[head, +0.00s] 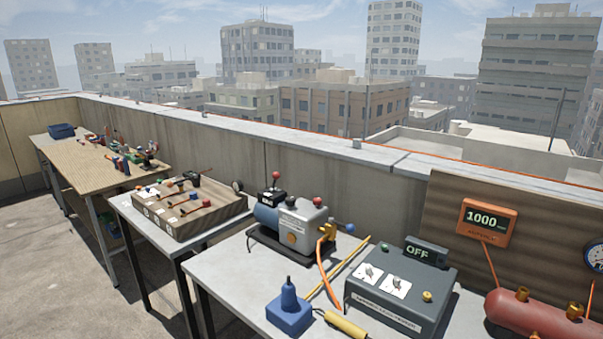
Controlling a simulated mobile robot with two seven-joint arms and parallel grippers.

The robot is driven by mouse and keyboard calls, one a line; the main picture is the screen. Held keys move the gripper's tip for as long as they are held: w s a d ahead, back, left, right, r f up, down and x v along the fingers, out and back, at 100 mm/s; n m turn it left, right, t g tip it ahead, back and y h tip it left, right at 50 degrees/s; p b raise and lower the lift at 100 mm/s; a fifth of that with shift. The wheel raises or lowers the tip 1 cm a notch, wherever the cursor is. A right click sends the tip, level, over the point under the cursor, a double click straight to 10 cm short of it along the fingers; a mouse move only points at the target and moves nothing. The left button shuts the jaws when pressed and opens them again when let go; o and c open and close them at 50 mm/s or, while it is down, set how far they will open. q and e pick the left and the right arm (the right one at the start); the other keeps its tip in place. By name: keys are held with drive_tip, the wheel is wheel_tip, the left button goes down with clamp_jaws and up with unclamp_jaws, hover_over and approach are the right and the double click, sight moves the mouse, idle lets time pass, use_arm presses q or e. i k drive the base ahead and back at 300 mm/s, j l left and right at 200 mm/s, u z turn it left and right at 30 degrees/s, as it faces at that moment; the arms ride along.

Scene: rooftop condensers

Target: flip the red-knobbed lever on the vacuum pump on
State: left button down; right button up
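The vacuum pump (302,220), with a grey body and a blue motor end, stands on a dark base on the grey table in the middle of the head view. A lever with a red knob (276,175) sticks up nearly upright from a black box on the pump's back left. A second, smaller red knob (317,201) sits on top of the grey body. A blue knob (349,229) is on the brass fitting at its right. Neither of my grippers is in view.
Right of the pump is a dark grey control box (396,290) with a display (426,252) reading OFF. A blue bottle-shaped item (289,308) stands in front. An orange hose (326,270) runs beside the pump. A red tank (540,315) is far right.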

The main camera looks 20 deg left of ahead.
sight(276, 176)
drive_tip(key=k+j+z, duration=0.1)
drive_tip(key=j+z, duration=0.35)
drive_tip(key=j, duration=0.45)
drive_tip(key=j+z, duration=0.1)
drive_tip(key=j, duration=0.4)
drive_tip(key=k+j, duration=0.15)
drive_tip(key=j, duration=0.3)
drive_tip(key=k+j, duration=0.1)
drive_tip(key=j, duration=0.45)
drive_tip(key=k+j, duration=0.1)
drive_tip(key=j, duration=0.4)
drive_tip(key=j+z, duration=0.1)
drive_tip(key=j, duration=0.45)
drive_tip(key=k, duration=0.05)
